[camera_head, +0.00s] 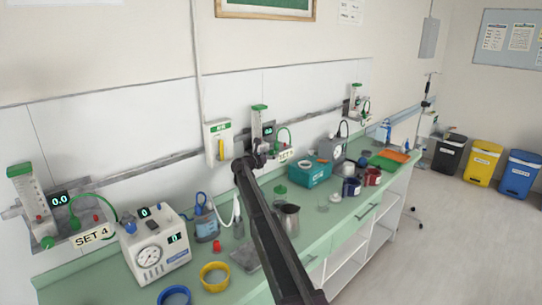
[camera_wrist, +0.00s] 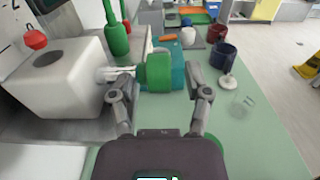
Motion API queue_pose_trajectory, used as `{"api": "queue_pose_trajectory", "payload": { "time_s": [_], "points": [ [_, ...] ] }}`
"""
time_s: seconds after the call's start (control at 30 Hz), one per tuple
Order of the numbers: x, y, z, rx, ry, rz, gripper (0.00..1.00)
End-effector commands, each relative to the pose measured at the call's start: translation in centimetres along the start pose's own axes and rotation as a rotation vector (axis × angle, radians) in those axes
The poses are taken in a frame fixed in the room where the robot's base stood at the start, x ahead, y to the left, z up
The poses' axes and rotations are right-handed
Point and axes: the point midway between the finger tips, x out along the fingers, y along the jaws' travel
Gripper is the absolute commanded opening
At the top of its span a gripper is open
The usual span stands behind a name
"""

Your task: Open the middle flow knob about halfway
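The middle flowmeter (camera_head: 258,122) is on the wall rail, with a green-capped tube, a small dark display (camera_head: 268,131) and a label I cannot read surely. My gripper (camera_head: 253,157) is right at its lower front and hides the knob in the head view. In the wrist view, the green flow knob (camera_wrist: 158,71) sits on a pale stem that comes out of a white block (camera_wrist: 55,80). My gripper (camera_wrist: 159,85) is open, with one finger on each side of the knob. I see a gap at the right finger; contact at the left is unclear.
Another flowmeter (camera_head: 27,200) is at the left and a third (camera_head: 355,103) farther right. Below, the green counter (camera_head: 325,232) holds a metal jug (camera_head: 287,218), a teal box (camera_head: 309,174), cups and a white gauge device (camera_head: 155,250). A green hose (camera_wrist: 116,35) rises near the knob.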

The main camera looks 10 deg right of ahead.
Motion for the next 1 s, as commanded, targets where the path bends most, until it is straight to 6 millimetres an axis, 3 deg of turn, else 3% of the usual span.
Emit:
{"api": "queue_pose_trajectory", "payload": {
  "time_s": [0.03,0.2,0.57,1.0],
  "points": [
    [-0.01,0.0,0.0,0.0,0.0,0.0,0.51],
    [0.0,-0.05,-0.01,0.0,0.0,-0.001,0.0],
    [0.12,-0.36,-0.36,0.001,-0.025,-0.008,0.0],
    [0.29,-0.58,-0.74,0.002,-0.211,-0.011,0.0]
  ]
}}
